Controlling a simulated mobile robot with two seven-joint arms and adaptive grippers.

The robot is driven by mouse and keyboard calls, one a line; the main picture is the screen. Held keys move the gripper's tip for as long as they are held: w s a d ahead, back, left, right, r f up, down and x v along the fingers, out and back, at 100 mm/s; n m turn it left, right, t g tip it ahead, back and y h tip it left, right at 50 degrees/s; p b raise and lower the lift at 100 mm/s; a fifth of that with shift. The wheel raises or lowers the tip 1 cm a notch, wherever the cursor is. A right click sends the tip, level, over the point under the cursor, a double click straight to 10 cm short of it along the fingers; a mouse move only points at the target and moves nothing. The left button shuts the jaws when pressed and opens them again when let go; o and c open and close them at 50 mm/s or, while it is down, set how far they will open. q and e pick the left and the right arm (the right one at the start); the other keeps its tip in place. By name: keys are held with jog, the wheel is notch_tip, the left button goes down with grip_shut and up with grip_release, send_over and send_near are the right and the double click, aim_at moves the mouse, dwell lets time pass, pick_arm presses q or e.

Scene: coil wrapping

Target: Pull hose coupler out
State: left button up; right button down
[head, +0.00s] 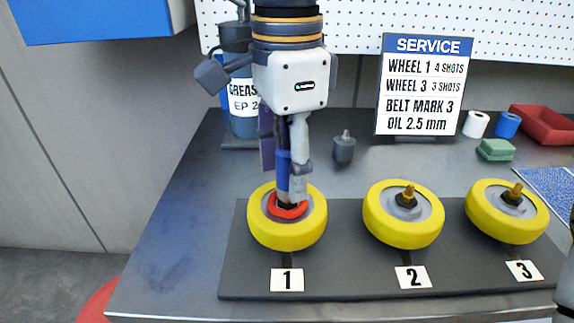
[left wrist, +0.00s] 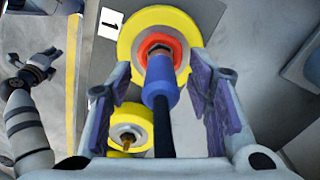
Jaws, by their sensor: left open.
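The hose coupler (head: 284,172) is a blue sleeve on a black hose (left wrist: 164,135). It stands at the hub of yellow wheel 1 (head: 262,228), with a red ring (head: 291,209) around its base. The left wrist view shows the blue coupler (left wrist: 160,82) and the red ring (left wrist: 148,45) on the wheel (left wrist: 133,22). My left gripper (head: 291,182) points down over wheel 1 and is open, its purple-padded fingers on either side of the coupler, with gaps visible in the wrist view. My right gripper (left wrist: 34,66) shows small in the wrist view, away from the wheels; its opening is unclear.
Wheel 2 (head: 402,228) and wheel 3 (head: 507,228) stand to the right on the same dark mat (head: 340,275). A grease container (head: 241,120) stands behind my left gripper. A small dark fitting (head: 344,148), a service sign (head: 423,85), a green block (head: 495,149) and a red tray (head: 545,125) are farther back.

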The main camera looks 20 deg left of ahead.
aim_at(287, 148)
pick_arm(q)
jog(key=shift+f, duration=0.45)
grip_shut()
jog(key=c, duration=1.1)
grip_release()
jog(key=shift+w+r, duration=0.1)
jog(key=shift+r, duration=0.05)
jog(key=shift+r, duration=1.95)
